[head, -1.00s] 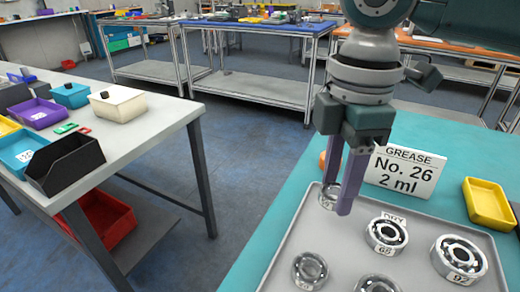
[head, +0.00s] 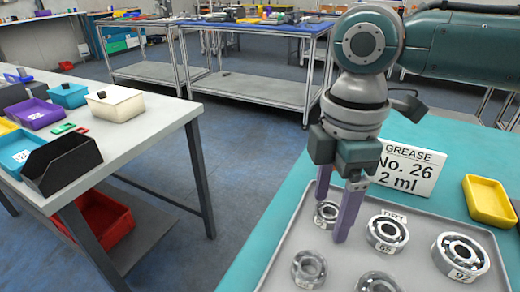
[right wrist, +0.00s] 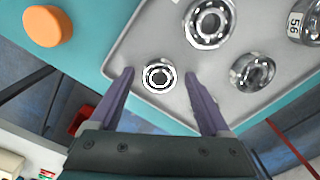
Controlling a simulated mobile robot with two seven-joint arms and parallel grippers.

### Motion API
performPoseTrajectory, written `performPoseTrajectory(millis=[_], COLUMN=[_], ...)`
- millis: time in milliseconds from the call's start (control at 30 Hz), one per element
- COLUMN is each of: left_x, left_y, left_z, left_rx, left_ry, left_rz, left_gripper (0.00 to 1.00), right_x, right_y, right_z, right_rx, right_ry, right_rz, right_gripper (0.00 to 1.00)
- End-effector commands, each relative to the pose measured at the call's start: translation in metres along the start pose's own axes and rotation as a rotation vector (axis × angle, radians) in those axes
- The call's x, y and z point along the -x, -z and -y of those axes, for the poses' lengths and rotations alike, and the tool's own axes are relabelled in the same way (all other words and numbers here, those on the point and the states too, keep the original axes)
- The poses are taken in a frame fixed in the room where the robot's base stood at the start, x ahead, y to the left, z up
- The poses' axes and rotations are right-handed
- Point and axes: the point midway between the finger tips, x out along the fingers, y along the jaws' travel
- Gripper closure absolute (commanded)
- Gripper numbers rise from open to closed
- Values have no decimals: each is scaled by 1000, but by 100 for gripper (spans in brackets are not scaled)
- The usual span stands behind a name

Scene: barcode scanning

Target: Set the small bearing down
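The small bearing (head: 326,214) is a small metal ring at the far left part of the grey tray (head: 285,262). In the right wrist view the small bearing (right wrist: 159,76) appears to lie flat on the tray (right wrist: 135,45). My right gripper (head: 333,218) is open, its purple fingers on either side of the small bearing. The right wrist view shows a gap between the bearing and each finger of the right gripper (right wrist: 159,73). One finger stands close to the bearing in the head view. My left gripper is not in view.
Several larger bearings, including one marked 65 (head: 387,232) and one marked 97 (head: 460,257), stand on the tray. A grease sign (head: 408,168) stands behind, a yellow bin (head: 489,200) at right. An orange object (right wrist: 47,26) is beside the tray.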

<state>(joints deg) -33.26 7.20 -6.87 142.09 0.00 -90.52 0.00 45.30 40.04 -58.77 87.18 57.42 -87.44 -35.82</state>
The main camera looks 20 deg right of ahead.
Motion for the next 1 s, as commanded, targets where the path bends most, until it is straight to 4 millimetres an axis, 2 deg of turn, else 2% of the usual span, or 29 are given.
performPoseTrajectory(millis=[267, 367, 700, 833, 1000], left_x=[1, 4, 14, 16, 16], left_y=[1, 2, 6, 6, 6], left_z=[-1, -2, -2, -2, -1], left_rx=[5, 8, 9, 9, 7], left_ry=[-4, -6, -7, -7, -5], left_rz=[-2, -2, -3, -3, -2], left_gripper=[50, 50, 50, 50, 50], right_x=[6, 20, 95, 113, 123], right_y=[0, 0, 0, 0, 0], right_z=[0, -1, -1, -1, 0], right_rx=[1, 1, 0, 0, -1], right_ry=[-1, -2, -3, -2, 0], right_rz=[0, -3, -2, -2, -1], right_gripper=[19, 19, 19, 19, 19])
